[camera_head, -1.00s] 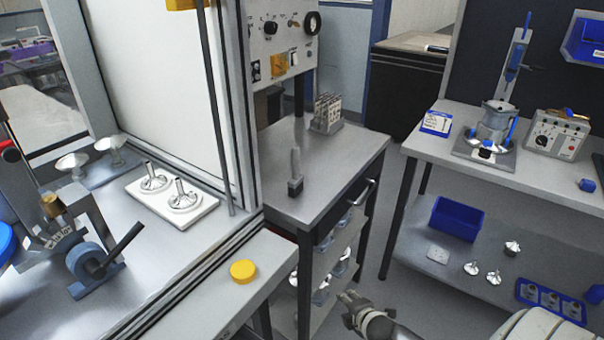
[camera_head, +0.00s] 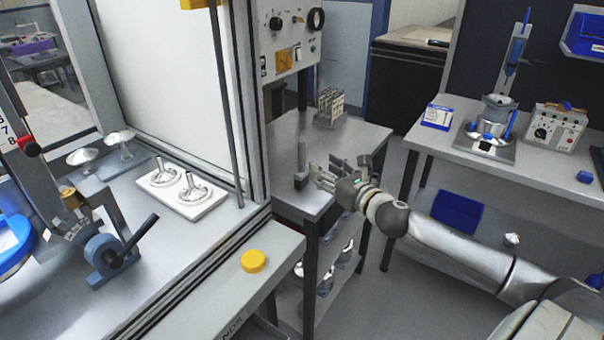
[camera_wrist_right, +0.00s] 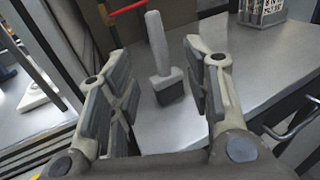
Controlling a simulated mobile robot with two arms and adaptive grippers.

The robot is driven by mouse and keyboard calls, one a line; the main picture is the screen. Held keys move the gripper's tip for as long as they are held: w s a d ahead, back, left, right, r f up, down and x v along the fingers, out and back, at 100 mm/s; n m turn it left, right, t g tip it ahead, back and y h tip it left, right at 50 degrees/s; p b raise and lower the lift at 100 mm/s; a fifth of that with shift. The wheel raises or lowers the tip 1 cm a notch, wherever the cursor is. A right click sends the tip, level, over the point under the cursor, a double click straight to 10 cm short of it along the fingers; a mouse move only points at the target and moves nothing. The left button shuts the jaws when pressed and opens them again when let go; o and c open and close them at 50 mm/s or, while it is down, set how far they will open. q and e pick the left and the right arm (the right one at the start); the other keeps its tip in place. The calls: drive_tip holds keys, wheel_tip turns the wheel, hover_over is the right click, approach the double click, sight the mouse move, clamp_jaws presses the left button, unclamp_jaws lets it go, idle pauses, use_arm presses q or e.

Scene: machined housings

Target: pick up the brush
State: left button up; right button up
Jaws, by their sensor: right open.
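The brush (camera_head: 301,168) stands upright on the grey top of the cart (camera_head: 345,150), near its left front corner. It has a light grey handle and a dark block at the bottom. My right gripper (camera_head: 316,170) is just to the right of the brush in the head view. In the right wrist view the brush (camera_wrist_right: 161,60) shows between the two open fingers of my right gripper (camera_wrist_right: 158,82), beyond their tips or near them; no contact is visible. My left gripper is not in view.
A holder with metal pieces (camera_head: 330,106) stands farther back on the cart. The machine's frame post (camera_head: 244,100) rises close to the left of the brush. A yellow round cap (camera_head: 253,260) lies on the front ledge. The cart top behind the brush is mostly clear.

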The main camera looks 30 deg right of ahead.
sight(304, 153)
drive_tip(key=shift+w+f+p, duration=0.1)
drive_tip(key=shift+w+p, duration=0.45)
drive_tip(key=shift+w, duration=2.6)
drive_tip(key=w+p, duration=0.1)
drive_tip(key=w, duration=0.2)
drive_tip(key=shift+a, duration=0.1)
drive_tip(key=shift+w+f+p, duration=0.1)
drive_tip(key=shift+w+p, duration=0.25)
drive_tip(key=shift+w, duration=0.35)
clamp_jaws()
